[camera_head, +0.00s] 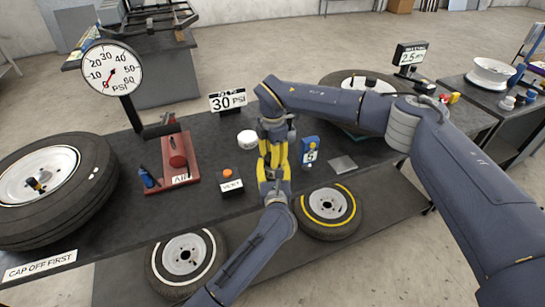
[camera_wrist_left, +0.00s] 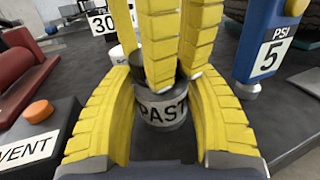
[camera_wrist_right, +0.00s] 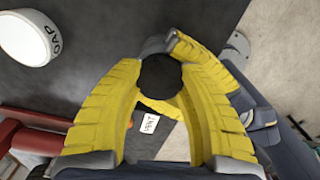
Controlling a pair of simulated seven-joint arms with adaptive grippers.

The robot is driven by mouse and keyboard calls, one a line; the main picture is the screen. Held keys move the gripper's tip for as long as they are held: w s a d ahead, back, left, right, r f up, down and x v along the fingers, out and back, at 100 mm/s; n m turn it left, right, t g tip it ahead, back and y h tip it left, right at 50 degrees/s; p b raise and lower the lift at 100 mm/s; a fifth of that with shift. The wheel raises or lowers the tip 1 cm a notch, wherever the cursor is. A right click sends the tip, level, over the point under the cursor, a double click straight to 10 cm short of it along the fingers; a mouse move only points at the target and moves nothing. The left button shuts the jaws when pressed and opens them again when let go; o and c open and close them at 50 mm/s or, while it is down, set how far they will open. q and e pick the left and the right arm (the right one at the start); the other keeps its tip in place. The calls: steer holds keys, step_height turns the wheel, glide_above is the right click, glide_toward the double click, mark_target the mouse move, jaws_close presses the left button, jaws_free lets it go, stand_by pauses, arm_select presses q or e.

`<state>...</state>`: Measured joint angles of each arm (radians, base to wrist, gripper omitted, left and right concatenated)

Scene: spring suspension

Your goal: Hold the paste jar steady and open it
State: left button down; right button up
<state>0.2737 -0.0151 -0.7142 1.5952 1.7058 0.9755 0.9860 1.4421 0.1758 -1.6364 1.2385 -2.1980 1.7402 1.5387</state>
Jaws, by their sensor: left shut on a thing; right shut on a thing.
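The paste jar (camera_wrist_left: 162,112) is a small grey jar with a white band reading "PAST" in the left wrist view. Its round dark lid (camera_wrist_right: 161,78) shows from above between the right fingers in the right wrist view. My left gripper (camera_head: 273,183) is shut around the jar body from the near side. My right gripper (camera_head: 273,148) comes from above and is shut on the lid. The jar appears upright. In the head view the yellow fingers mostly hide the jar.
A white soap tub (camera_head: 247,139) stands just behind and left. A blue 5 PSI block (camera_head: 310,151) is close on the right. The VENT box (camera_head: 231,184) with its orange button is close on the left. A red air unit (camera_head: 177,160) stands further left.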

steer(key=shift+n, duration=0.6)
steer(key=o, duration=1.3)
steer(key=shift+c, duration=0.2)
steer(key=shift+r, duration=2)
steer(key=shift+o, duration=0.7)
steer(key=shift+r, duration=0.25)
step_height(320, 180, up, 2)
steer(key=shift+r+m, duration=0.15)
steer(key=shift+m, duration=0.95)
steer(key=shift+r+m, duration=0.4)
steer(key=shift+m, duration=0.1)
steer(key=shift+f, duration=3.8)
